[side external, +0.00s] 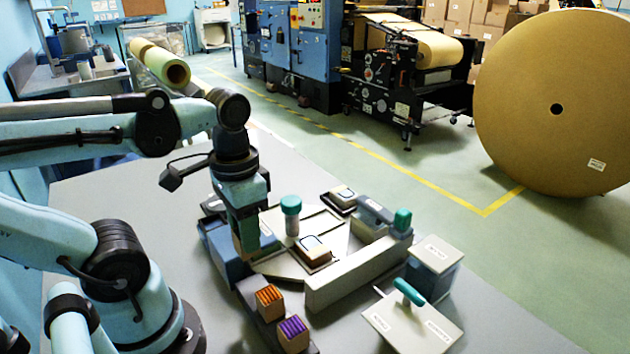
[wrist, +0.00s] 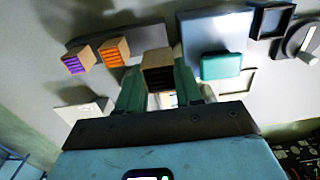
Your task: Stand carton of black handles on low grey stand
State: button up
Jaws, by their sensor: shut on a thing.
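My gripper (side external: 246,240) is shut on a small brown carton with dark contents, the carton of black handles (wrist: 158,72); in the wrist view it sits between the two green fingers. In the side view the carton is mostly hidden by the fingers. The low grey stand (side external: 246,287) is a long, dark grey strip in front of my gripper; it also shows in the wrist view (wrist: 152,36). A carton of orange handles (side external: 269,302) and a carton of purple handles (side external: 293,334) stand on it. The held carton appears above the table, near the stand's bare end.
A blue-grey block (side external: 222,245) is close beside my gripper. Beyond are a teal-capped cylinder (side external: 291,216), a pale tray with a raised light-grey bar (side external: 355,272), and a labelled grey box (side external: 434,255). A white plate with a teal handle (side external: 412,325) lies at the front right.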

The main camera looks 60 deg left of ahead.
aim_at(248, 258)
jog(key=shift+s+d+f, duration=0.2)
jog(key=shift+d+f, duration=0.15)
jog(key=shift+f, duration=2.55)
jog(key=shift+f, duration=0.8)
jog(key=o, duration=1.1)
jog(key=shift+r, duration=0.15)
notch_tip(248, 258, up, 11)
jog(key=shift+r, duration=0.2)
jog(key=w+f+t, duration=0.1)
jog(key=w+t, duration=0.1)
jog(key=w, duration=0.1)
jog(key=w+f+t, duration=0.1)
jog(key=w+t, duration=0.1)
jog(key=w, duration=0.2)
jog(key=w+d+f+t, duration=0.1)
jog(key=w+t, duration=0.2)
jog(key=w, duration=0.1)
jog(key=shift+f, duration=0.35)
